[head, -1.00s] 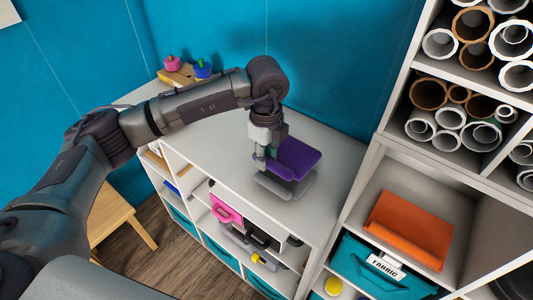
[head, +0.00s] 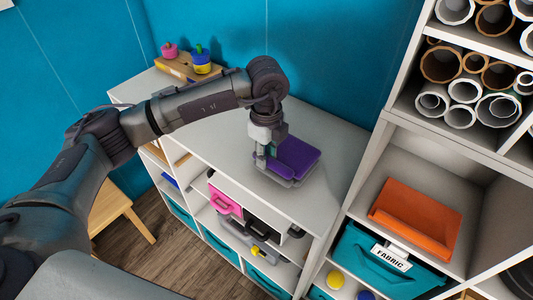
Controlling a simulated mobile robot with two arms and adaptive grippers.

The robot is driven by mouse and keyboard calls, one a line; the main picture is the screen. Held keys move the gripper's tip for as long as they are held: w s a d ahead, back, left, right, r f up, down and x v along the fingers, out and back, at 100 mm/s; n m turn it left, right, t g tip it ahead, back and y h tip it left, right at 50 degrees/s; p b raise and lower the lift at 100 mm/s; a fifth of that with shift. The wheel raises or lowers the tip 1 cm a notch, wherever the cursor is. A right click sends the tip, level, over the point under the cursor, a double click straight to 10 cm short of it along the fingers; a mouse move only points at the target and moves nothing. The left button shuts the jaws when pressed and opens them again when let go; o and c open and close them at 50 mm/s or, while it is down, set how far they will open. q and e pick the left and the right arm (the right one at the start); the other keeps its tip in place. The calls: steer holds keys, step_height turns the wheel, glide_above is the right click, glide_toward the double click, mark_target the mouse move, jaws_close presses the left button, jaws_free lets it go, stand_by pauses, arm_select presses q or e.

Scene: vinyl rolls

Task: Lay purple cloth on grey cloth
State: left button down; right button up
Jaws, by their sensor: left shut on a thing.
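The purple cloth (head: 298,156) is a folded pad above the white cabinet top. The grey cloth (head: 280,181) shows as a thin edge directly beneath the purple one, mostly hidden by it. My left gripper (head: 268,167) points down at the left end of the purple cloth and is shut on it. The purple cloth lies over the grey cloth or very close above it; I cannot tell if they touch fully. My right gripper is not in view.
The white cabinet top (head: 220,140) is clear around the cloths. A wooden board with pink and blue-yellow objects (head: 187,66) stands at its back left. A tall shelf with vinyl rolls (head: 465,85), orange cloth (head: 416,218) and a teal fabric bin (head: 365,262) rises at the right.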

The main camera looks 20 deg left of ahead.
arm_select(q)
steer(key=shift+f+b, duration=0.45)
steer(key=shift+f, duration=0.1)
steer(key=c, duration=0.8)
jaws_free()
steer(key=shift+r, duration=0.1)
